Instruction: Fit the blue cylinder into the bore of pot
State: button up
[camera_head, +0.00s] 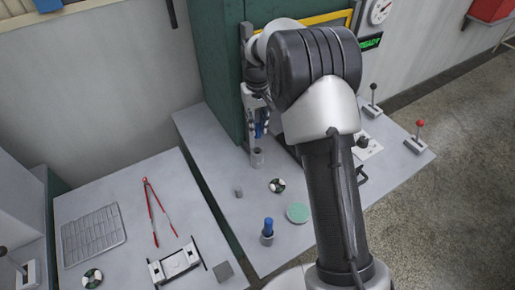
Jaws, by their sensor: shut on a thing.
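My gripper (256,124) points down over the back of the grey table, beside the green cabinet. It is shut on a blue cylinder (260,131), which shows between and below its fingers. A small grey pot (258,160) stands on the table just under the gripper; I cannot tell whether the held cylinder touches or enters it. A second blue cylinder (268,225) stands upright in another grey pot (267,239) near the front of the table. My arm partly covers the gripper from the right.
A small grey peg (239,192), a black-and-white disc (277,186) and a green disc (298,212) lie on the table. Levers (417,138) stand at its right. The green cabinet (216,65) blocks the back.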

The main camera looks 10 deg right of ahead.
notch_tip(320, 180, down, 10)
jog(key=shift+f+b, duration=0.15)
jog(key=shift+b, duration=0.7)
jog(key=shift+c, duration=0.2)
jog(key=shift+f, duration=0.2)
jog(key=o, duration=0.9)
jog(key=shift+r, duration=0.15)
